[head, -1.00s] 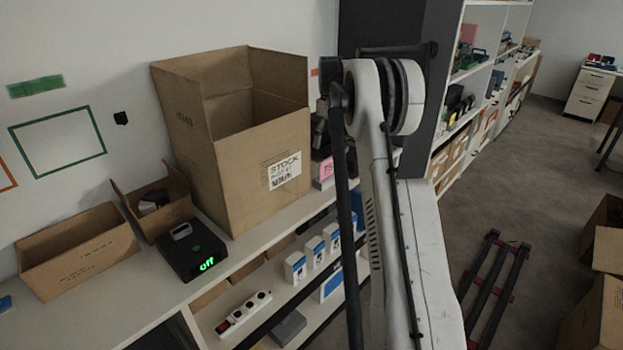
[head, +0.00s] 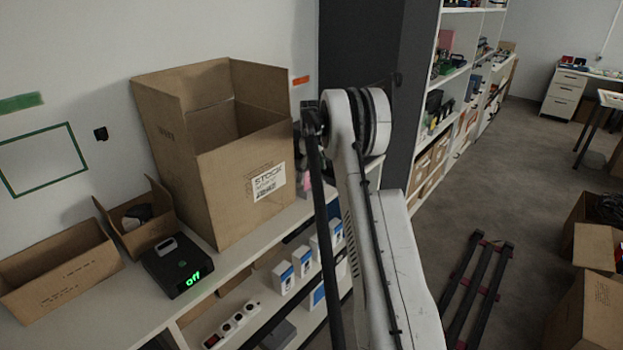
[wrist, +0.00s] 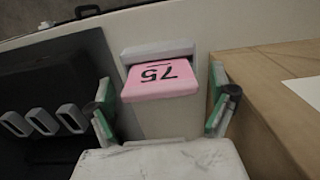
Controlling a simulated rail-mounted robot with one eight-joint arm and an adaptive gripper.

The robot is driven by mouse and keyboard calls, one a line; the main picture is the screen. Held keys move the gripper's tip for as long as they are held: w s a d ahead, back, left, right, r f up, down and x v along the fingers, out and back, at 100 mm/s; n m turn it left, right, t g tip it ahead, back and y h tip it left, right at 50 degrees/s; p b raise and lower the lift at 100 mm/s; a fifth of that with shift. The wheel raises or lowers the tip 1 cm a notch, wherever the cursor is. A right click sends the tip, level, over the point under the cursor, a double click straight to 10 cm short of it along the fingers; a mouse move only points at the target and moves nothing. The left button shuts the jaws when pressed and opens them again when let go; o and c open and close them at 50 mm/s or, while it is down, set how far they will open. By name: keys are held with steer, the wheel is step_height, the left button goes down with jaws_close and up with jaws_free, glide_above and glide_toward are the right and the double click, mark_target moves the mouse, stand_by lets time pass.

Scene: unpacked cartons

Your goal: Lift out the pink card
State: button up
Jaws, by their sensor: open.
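The pink card (wrist: 160,82), marked 75 and seen upside down, sits in the slot of a pale grey holder (wrist: 165,125) in the wrist view. My gripper (wrist: 162,92) is open, with one green-lined finger on each side of the card. I see no clear contact between the fingers and the card. In the head view only a small pink patch of the card (head: 306,183) shows beside the large carton. My arm hides the rest, and the gripper is mostly hidden there.
The large open STOCK carton (head: 226,185) stands left of the card; its wall (wrist: 268,105) is close to the right finger. A black case (wrist: 50,95) lies left of the holder in the wrist view. A black box reading off (head: 178,266) and small cartons stand further left.

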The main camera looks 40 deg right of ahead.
mark_target(312, 179)
step_height(312, 179, down, 3)
steer(key=shift+w+d+f, duration=0.1)
steer(key=shift+w+f, duration=0.05)
steer(key=shift+f, duration=0.05)
steer(key=shift+c, duration=0.5)
steer(key=c, duration=0.9)
step_height(312, 179, up, 10)
steer(key=shift+r+b, duration=0.1)
steer(key=shift+b, duration=0.3)
steer(key=shift+c, duration=0.3)
